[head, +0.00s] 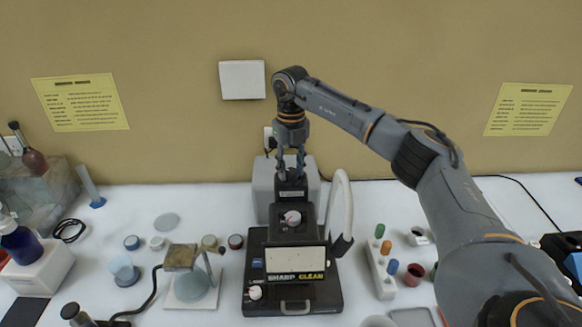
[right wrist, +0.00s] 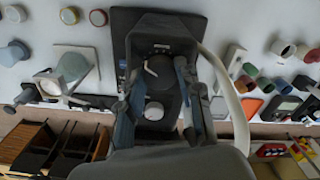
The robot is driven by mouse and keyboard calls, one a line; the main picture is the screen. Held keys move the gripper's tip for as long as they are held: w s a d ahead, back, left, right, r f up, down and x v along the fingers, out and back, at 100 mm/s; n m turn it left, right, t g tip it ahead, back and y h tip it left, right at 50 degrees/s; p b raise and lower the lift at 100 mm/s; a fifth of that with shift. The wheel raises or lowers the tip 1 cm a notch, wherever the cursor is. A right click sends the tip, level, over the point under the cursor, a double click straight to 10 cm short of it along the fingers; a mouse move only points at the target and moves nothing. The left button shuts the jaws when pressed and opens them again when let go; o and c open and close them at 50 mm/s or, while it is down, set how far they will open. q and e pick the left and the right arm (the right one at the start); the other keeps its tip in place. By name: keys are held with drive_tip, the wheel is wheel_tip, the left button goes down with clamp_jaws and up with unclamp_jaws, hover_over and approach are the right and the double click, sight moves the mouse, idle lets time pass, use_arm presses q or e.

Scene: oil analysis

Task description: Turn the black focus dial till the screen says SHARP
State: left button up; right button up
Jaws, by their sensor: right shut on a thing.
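The black instrument (head: 254,290) stands mid-table, and its front screen (head: 295,259) carries the words SHARP and CLEAN along the bottom. My right gripper (head: 290,168) points down over the top of the instrument. In the right wrist view its two fingers stand on either side of the round black focus dial (right wrist: 158,71), shut on it. In the head view the fingers and instrument top largely hide the dial. A pale knob (head: 292,218) sits lower on the instrument. My left gripper is not in view.
A white curved tube (head: 341,205) rises close to the right of the instrument. A white rack with coloured caps (head: 381,270) stands further right. Small jars (head: 209,242) and a plate with a pale flask (head: 190,287) lie left. A grey box (head: 263,184) stands behind.

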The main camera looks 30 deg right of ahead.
sight(291, 171)
idle(0.4)
drive_tip(key=o, duration=1.1)
drive_tip(key=shift+o, duration=0.2)
drive_tip(key=shift+r, duration=0.1)
wheel_tip(291, 171, up, 12)
